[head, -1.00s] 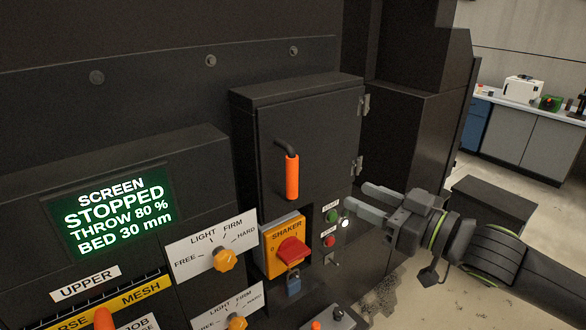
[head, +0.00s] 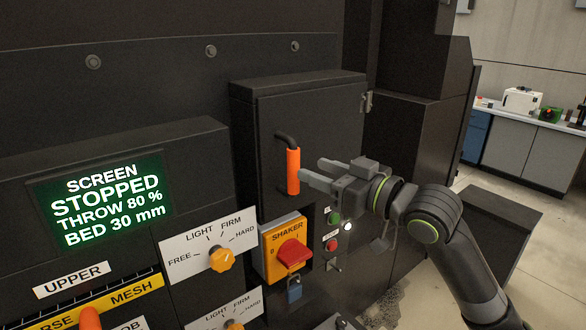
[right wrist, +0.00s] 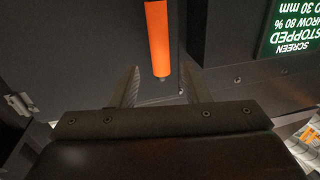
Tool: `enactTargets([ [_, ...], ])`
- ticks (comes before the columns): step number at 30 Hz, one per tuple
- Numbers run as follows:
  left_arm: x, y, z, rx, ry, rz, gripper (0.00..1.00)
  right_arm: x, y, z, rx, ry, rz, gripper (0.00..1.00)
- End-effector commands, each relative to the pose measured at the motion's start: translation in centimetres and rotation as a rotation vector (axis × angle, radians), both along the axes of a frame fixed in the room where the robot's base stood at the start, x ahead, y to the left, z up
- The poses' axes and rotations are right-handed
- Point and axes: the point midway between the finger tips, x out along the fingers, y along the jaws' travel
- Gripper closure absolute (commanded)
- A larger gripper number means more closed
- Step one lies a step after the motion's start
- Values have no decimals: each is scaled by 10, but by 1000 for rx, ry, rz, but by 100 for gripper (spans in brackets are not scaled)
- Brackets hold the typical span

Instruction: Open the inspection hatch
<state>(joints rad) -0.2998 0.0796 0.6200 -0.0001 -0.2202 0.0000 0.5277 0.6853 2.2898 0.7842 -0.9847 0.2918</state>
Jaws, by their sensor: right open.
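The inspection hatch (head: 333,118) is a dark door on the machine front, hinged on its right side, and it looks closed. Its orange handle grip (head: 293,171) hangs down from a black bent arm near the door's left side. My right gripper (head: 312,168) is open just right of the handle, fingers pointing left toward it. In the right wrist view the orange handle (right wrist: 158,38) comes down in line with the gap between the two spread fingers (right wrist: 160,80). I cannot tell whether a finger touches it. My left gripper is out of view.
Below the hatch are the yellow shaker switch (head: 285,247) with a red knob, a blue padlock (head: 294,289) and small push buttons (head: 333,218). A green-lit screen (head: 107,200) reads STOPPED. Selector dials (head: 222,258) sit left of the switch. A bench (head: 540,150) stands far right.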

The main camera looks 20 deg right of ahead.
Motion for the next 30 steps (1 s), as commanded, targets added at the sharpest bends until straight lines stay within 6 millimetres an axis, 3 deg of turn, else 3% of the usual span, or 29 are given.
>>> enactTargets([
  [13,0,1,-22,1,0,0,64,49,31,-1,3,1,2,58],
  [26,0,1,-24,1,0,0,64,58,36,0,-1,1,2,58],
  [30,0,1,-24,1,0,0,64,57,36,0,-1,1,2,72],
])
